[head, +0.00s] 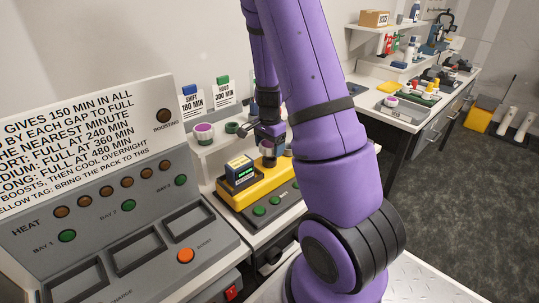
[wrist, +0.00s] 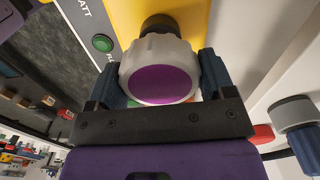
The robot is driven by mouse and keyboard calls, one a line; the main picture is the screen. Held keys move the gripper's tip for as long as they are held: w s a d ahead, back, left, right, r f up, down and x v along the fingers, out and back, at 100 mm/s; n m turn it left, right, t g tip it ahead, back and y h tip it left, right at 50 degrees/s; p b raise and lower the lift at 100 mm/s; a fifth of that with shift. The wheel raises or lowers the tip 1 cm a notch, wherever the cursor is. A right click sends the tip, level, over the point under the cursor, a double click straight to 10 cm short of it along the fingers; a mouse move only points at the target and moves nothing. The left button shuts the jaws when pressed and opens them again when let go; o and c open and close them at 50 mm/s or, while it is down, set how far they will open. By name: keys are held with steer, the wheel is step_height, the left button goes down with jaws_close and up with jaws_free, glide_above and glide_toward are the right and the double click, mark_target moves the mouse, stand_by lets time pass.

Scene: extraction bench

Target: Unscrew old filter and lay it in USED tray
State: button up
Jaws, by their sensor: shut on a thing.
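The filter (wrist: 160,75), a grey ribbed cap with a purple end face, sits between the blue fingers of my gripper (wrist: 160,62) in the wrist view. My gripper is shut on its sides. Behind the filter is a black neck (wrist: 160,22) against a yellow body (wrist: 190,12); I cannot tell whether the thread is still engaged. In the head view my gripper (head: 268,136) is above the yellow unit (head: 230,207), partly hidden by my purple arm.
A white-and-purple cap (head: 203,133) and a green ring (head: 232,127) stand on the shelf behind. A grey tray (head: 412,111) with a purple-topped piece is on the right bench. The sloped grey panel (head: 110,190) stands at left.

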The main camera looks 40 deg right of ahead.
steer(key=shift+r, duration=1.4)
